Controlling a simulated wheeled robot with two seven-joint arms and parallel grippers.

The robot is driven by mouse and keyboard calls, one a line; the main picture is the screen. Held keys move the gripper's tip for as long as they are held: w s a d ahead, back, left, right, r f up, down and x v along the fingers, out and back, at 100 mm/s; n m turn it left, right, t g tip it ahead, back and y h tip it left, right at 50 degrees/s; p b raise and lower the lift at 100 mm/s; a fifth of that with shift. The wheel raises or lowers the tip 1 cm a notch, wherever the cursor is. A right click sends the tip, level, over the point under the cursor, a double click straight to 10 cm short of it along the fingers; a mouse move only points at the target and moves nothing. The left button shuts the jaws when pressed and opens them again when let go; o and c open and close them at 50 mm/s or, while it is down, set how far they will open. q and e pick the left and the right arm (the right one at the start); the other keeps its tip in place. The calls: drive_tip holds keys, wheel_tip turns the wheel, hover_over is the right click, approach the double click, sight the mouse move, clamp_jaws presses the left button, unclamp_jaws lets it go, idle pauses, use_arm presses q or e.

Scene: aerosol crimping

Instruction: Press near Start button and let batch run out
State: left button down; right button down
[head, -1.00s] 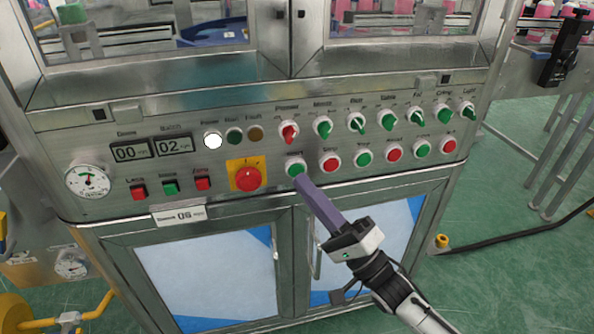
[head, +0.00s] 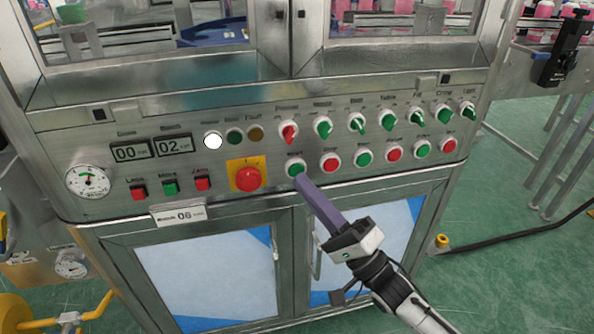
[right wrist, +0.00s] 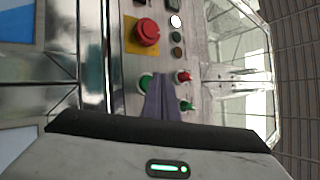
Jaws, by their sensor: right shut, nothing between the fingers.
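The green Start button (head: 295,168) sits on the sloped steel control panel (head: 90,150), just right of the red emergency stop on its yellow plate. My right gripper (head: 299,181) is shut and empty, its fingertips right at the lower edge of this button. I cannot tell whether they touch it. In the right wrist view the green button (right wrist: 146,82) shows beside the shut fingers (right wrist: 160,78), partly hidden by them. The white lamp (head: 213,141) is lit; the green and amber lamps beside it look dark. The displays (head: 174,145) read 00 and 02. My left gripper is not in view.
The red emergency stop (head: 248,179) is close on the left. A red button (head: 330,162) is close on the right, with more buttons beyond. A row of selector knobs (head: 323,127) runs above. Cabinet doors with a handle (head: 316,255) are below.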

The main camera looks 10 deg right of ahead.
idle(0.3)
drive_tip(key=shift+w, duration=0.4)
drive_tip(key=shift+w, duration=0.1)
idle(0.4)
